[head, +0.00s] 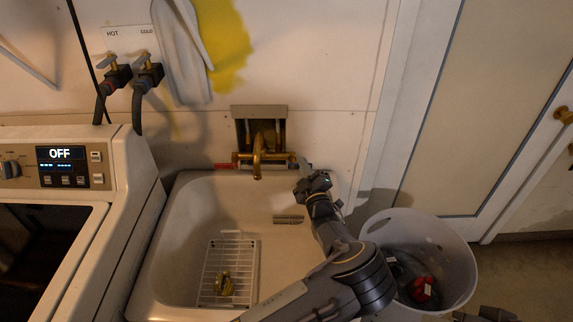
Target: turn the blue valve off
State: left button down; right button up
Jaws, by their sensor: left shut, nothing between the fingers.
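A brass faucet (257,158) is mounted on the wall above the white sink (190,195). A red handle (225,166) sits at its left end. A blue-grey piece at the right end, which looks like the blue valve (304,163), is partly hidden by my left gripper. My left gripper (308,181) is shut and empty, just below and in front of that end. I cannot tell whether it touches the valve. A dark part of my right arm shows at the bottom right edge; its fingers cannot be made out.
A wire rack (213,270) with a brass-coloured object (224,284) lies in the sink. A washing machine (140,170) stands at left, a white bin (455,247) at right. Hot and cold taps (148,69) with hoses and a hanging cloth (183,50) are on the wall.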

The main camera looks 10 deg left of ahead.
pick_arm(q)
jog(key=shift+d+f, duration=0.15)
jog(key=shift+f, duration=0.25)
dwell(0.3)
jog(key=s+d+r+b, duration=0.1)
jog(key=s+r, duration=1.2)
jog(key=s, duration=0.1)
jog(key=shift+d+r, duration=0.25)
jog(key=shift+r, duration=0.1)
